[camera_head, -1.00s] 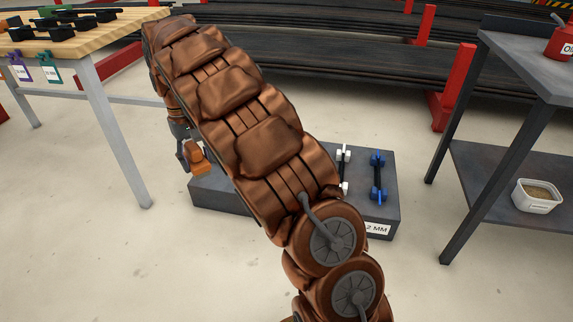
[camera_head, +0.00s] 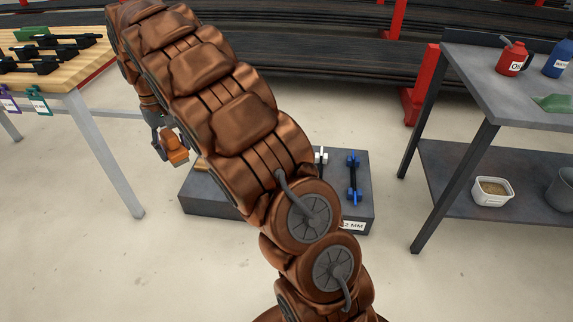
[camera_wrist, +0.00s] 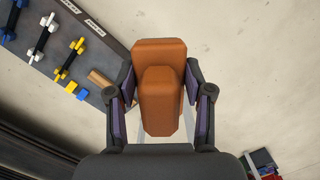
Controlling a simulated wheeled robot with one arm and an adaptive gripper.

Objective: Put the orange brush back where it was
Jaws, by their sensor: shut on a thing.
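In the wrist view the brush (camera_wrist: 160,62) lies between the two dark fingers of my gripper (camera_wrist: 160,92). The fingers are shut on its sides. My arm hides part of the block behind it.
The low grey block (camera_head: 215,197) holds blue, white and yellow bar-shaped parts. A wooden-topped table (camera_head: 75,75) stands left. At right, a grey two-shelf table (camera_head: 480,85) carries a red oil can (camera_head: 512,60), a blue container (camera_head: 558,58) and a green item. Open floor lies in front.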

